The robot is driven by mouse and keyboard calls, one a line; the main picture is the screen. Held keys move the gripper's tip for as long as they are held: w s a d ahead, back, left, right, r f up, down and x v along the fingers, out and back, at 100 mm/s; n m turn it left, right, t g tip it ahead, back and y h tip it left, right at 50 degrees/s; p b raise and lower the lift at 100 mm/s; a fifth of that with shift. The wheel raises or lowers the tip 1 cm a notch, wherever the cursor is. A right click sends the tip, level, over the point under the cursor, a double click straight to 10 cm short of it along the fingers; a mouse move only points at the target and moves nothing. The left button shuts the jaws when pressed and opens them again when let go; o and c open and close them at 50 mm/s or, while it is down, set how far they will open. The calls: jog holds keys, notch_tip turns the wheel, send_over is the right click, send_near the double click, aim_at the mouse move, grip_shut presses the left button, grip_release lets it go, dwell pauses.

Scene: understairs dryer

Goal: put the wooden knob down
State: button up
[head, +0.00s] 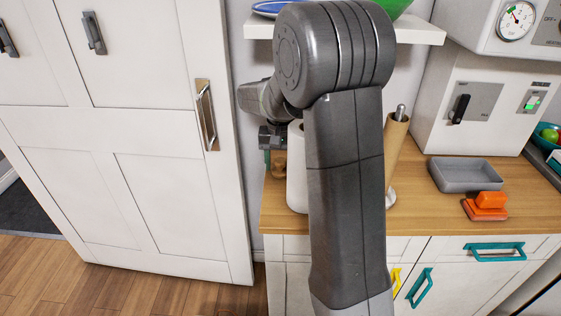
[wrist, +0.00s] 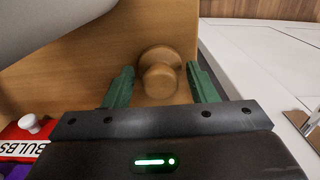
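The wooden knob (wrist: 160,80) stands on the wooden counter (wrist: 95,75) in the wrist view, with a round head and a wider disc-like part behind it. My gripper (wrist: 160,69) has its two green fingers spread on either side of the knob. A narrow gap shows between each finger and the knob's head, so the gripper looks open around it. In the head view the knob (head: 279,168) is small and partly hidden, at the counter's left end below my gripper (head: 270,150). My arm covers much of the counter there.
A white cylinder (head: 297,180) stands close right of the knob. A paper roll holder (head: 396,145), grey tray (head: 465,175) and orange block (head: 487,203) are farther right. A shelf (head: 420,36) hangs above. A red box marked BULBS (wrist: 22,135) is low left in the wrist view.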

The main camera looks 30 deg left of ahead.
aim_at(281, 160)
jog(key=shift+r, duration=0.1)
notch_tip(281, 160, up, 8)
jog(key=shift+f+p, duration=0.15)
jog(key=shift+p, duration=0.15)
jog(key=shift+w, duration=0.1)
dwell(0.5)
